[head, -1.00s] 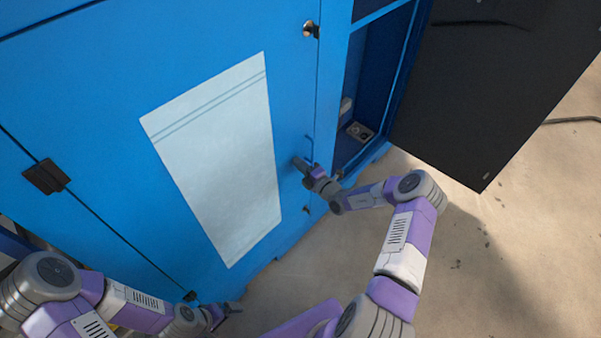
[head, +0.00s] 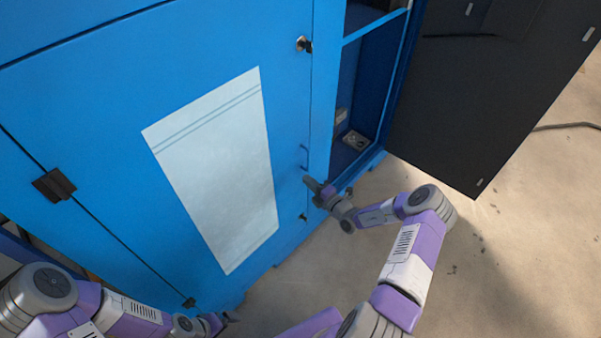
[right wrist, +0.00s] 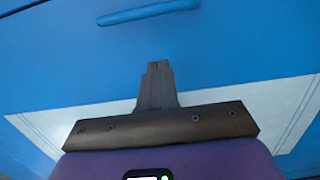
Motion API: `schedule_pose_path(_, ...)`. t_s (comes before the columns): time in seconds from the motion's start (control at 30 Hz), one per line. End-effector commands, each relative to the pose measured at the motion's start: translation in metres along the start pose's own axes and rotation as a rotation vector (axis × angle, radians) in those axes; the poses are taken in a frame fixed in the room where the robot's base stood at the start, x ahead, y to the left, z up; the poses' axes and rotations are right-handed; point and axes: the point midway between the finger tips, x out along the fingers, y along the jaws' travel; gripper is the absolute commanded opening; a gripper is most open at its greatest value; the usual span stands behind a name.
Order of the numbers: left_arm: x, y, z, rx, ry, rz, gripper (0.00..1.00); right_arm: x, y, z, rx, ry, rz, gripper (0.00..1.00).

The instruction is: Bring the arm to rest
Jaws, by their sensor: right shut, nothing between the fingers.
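My right gripper (head: 308,183) is shut and empty in front of the blue cabinet door (head: 100,90), just below its small blue handle (head: 304,156). In the right wrist view the shut fingers (right wrist: 158,82) point toward the door, and the handle (right wrist: 148,12) lies beyond the tips with a gap in the picture. My right arm (head: 412,245) reaches in from the bottom and bends at the elbow. My left gripper (head: 232,317) is low at the bottom left, near the cabinet's lower edge; its fingers are too small to read.
A white sheet (head: 215,170) is on the cabinet door. To the right, an open compartment (head: 360,105) holds a small grey box (head: 355,140). A dark open door panel (head: 460,100) stands at the right.

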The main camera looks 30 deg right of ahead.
Motion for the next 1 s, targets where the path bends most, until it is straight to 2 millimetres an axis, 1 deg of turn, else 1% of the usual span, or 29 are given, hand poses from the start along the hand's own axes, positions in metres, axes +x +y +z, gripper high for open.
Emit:
schedule_pose_path(0.03,-0.004,0.002,0.0,0.0,0.001,0.0,1.0,-0.013,0.001,0.002,0.0,-0.002,-0.002,0.0)
schedule_pose_path(0.1,-0.007,0.003,0.0,0.0,0.001,0.0,1.0,-0.029,0.001,0.003,0.001,0.0,-0.002,0.0)
schedule_pose_path(0.2,-0.01,0.004,0.0,0.0,0.001,0.0,1.0,-0.048,0.0,0.004,0.001,0.001,-0.003,0.0)
schedule_pose_path(0.3,-0.012,0.004,0.0,0.0,0.001,0.0,1.0,-0.062,0.0,0.005,0.001,0.002,-0.001,0.0)
schedule_pose_path(0.4,-0.013,0.005,0.0,0.0,0.001,0.0,1.0,-0.07,-0.001,0.006,0.0,0.004,-0.002,0.0)
schedule_pose_path(0.5,-0.013,0.005,0.0,0.0,0.001,0.0,1.0,-0.074,-0.001,0.006,0.0,0.005,-0.001,0.0)
schedule_pose_path(0.7,-0.013,0.005,0.0,0.0,0.001,0.0,1.0,-0.075,-0.002,0.005,-0.001,0.007,-0.001,0.0)
schedule_pose_path(0.77,-0.013,0.005,0.0,0.0,0.001,0.0,1.0,-0.073,-0.002,0.001,-0.008,0.022,-0.006,0.0)
schedule_pose_path(0.83,-0.013,0.005,0.0,0.0,0.001,0.0,1.0,-0.07,-0.004,-0.015,-0.037,0.074,-0.021,0.0)
schedule_pose_path(0.87,-0.013,0.005,0.0,0.0,0.001,0.0,1.0,-0.068,-0.005,-0.026,-0.058,0.111,-0.032,0.0)
schedule_pose_path(0.97,-0.013,0.005,0.0,0.0,0.001,0.0,1.0,-0.063,-0.013,-0.082,-0.181,0.303,-0.078,0.0)
schedule_pose_path(1.0,-0.013,0.005,0.0,0.0,0.001,0.0,1.0,-0.065,-0.017,-0.11,-0.253,0.408,-0.095,0.0)
